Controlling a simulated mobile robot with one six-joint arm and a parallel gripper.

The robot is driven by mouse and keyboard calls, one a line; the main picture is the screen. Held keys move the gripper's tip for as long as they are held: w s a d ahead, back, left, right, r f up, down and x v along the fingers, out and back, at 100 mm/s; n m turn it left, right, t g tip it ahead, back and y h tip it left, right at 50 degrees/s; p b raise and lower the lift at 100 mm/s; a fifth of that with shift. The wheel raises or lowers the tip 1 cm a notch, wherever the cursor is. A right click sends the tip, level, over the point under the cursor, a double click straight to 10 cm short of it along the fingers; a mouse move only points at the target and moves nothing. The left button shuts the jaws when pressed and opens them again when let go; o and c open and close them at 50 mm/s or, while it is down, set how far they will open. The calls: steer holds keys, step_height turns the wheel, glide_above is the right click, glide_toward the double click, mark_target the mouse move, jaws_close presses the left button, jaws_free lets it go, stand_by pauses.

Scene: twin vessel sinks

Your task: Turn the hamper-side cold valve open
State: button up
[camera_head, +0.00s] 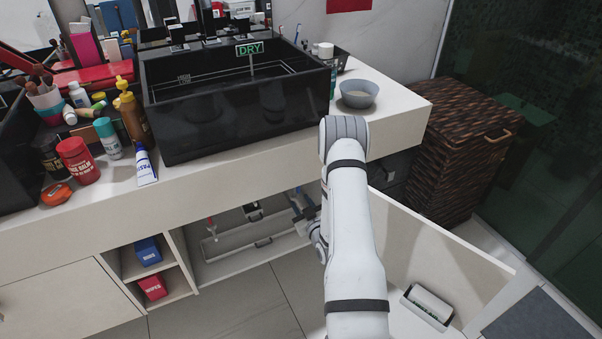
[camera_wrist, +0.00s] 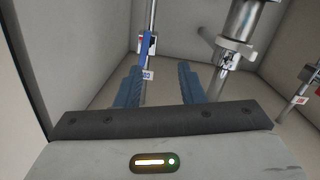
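In the wrist view, a blue-handled valve (camera_wrist: 147,48) sits on a thin vertical pipe, with a small white tag just below it. The handle looks long and runs roughly along the pipe. My gripper (camera_wrist: 160,70) has its two blue fingers apart. The valve shows beyond the fingertips, closer to the left finger; I cannot tell whether they touch. In the head view, my gripper (camera_head: 299,200) is inside the open cabinet under the right sink, partly hidden by my arm. The blue valve cannot be made out clearly there.
A red valve (camera_wrist: 308,73) with a tag is at the wrist view's right. A thick metal drain pipe (camera_wrist: 240,25) stands right of the fingers. The open cabinet door (camera_head: 440,255) carries a bin (camera_head: 427,306). A wicker hamper (camera_head: 460,150) stands right of the counter.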

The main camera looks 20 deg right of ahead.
steer(key=w+m+p, duration=0.1)
steer(key=w, duration=0.1)
steer(key=w+d+m+p, duration=0.1)
steer(key=w, duration=0.1)
steer(key=w+d+m+y+p, duration=0.1)
steer(key=w+p, duration=0.1)
steer(key=shift+w+d+t, duration=0.25)
steer(key=shift+w+t, duration=0.15)
stand_by(0.3)
jaws_close()
